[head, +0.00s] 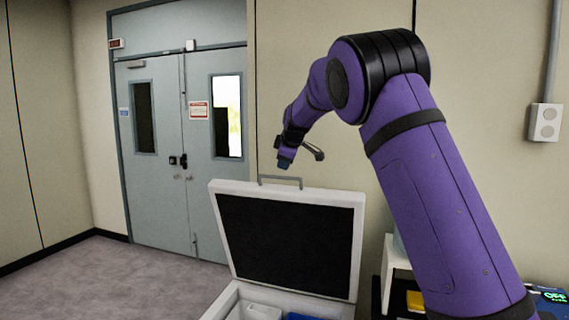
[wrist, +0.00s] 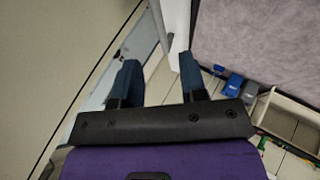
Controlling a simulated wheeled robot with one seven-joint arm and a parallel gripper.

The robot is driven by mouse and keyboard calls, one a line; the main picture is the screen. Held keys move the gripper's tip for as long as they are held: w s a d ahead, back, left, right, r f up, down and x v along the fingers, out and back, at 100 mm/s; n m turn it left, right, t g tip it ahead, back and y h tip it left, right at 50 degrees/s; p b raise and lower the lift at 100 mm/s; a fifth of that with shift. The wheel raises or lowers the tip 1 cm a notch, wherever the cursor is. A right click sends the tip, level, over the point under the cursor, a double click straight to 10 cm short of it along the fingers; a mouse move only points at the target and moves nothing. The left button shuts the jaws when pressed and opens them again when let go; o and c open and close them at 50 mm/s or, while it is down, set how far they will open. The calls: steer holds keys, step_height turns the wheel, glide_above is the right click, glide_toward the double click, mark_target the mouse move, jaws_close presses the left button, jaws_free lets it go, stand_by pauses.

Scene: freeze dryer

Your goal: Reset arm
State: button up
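My gripper (head: 285,163) is at the end of my raised, bent purple arm, pointing down. In the head view it appears just above the handle of an open lid, and I cannot tell how far apart in depth they are. In the wrist view the two dark blue fingers of my gripper (wrist: 158,66) stand apart with nothing held between them. My gripper is open and empty.
A white box has its dark-lined lid (head: 290,240) raised, with a grey handle (head: 280,179) on top. A yellow item (head: 415,301) and a lit display (head: 553,297) are at lower right. Grey double doors (head: 180,150) stand behind. Floor (head: 90,275) at left is clear.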

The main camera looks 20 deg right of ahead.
stand_by(0.3)
steer(key=s+r+m+g+y, duration=0.1)
steer(key=s+r+m, duration=0.2)
steer(key=s, duration=1.1)
steer(key=s+r+m+g+y, duration=0.1)
steer(key=s+r+m, duration=0.15)
steer(key=s, duration=1.25)
steer(key=s+a+f+m+h, duration=0.1)
steer(key=s+f+m, duration=0.2)
steer(key=s, duration=1)
steer(key=s+f+m+g, duration=0.1)
steer(key=s+f+m, duration=0.2)
steer(key=s, duration=1)
step_height(320, 180, down, 3)
steer(key=shift+s+a+f+h, duration=0.1)
steer(key=shift+s+a+h, duration=0.25)
steer(key=shift+s+h, duration=0.05)
